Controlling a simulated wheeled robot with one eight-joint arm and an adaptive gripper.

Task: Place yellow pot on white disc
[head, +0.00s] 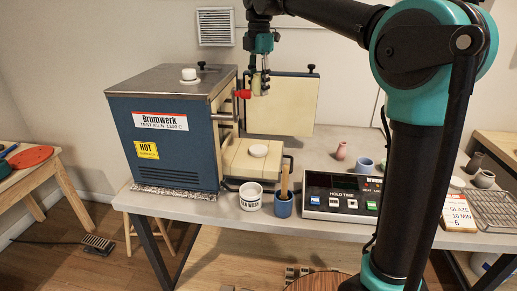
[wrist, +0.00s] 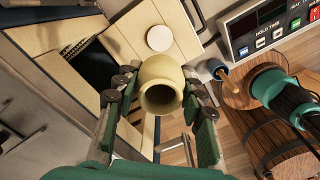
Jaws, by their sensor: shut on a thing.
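The yellow pot (wrist: 163,72) is between the fingers of my gripper (wrist: 161,92) in the wrist view, its round opening facing the camera. In the head view my gripper (head: 260,88) holds the pot (head: 256,82) up in the air in front of the open kiln door, partly hidden by the fingers. The white disc (head: 258,151) lies on the cream block below the gripper, with a clear gap between pot and disc. The disc also shows in the wrist view (wrist: 159,38), bare and beyond the pot.
The blue kiln (head: 160,140) stands left, its cream-lined door (head: 282,106) open behind the gripper. A red-ended handle (head: 243,94) is close beside the gripper. A white cup (head: 251,196), a blue cup (head: 283,207) with a tool and a control box (head: 340,197) stand in front and right.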

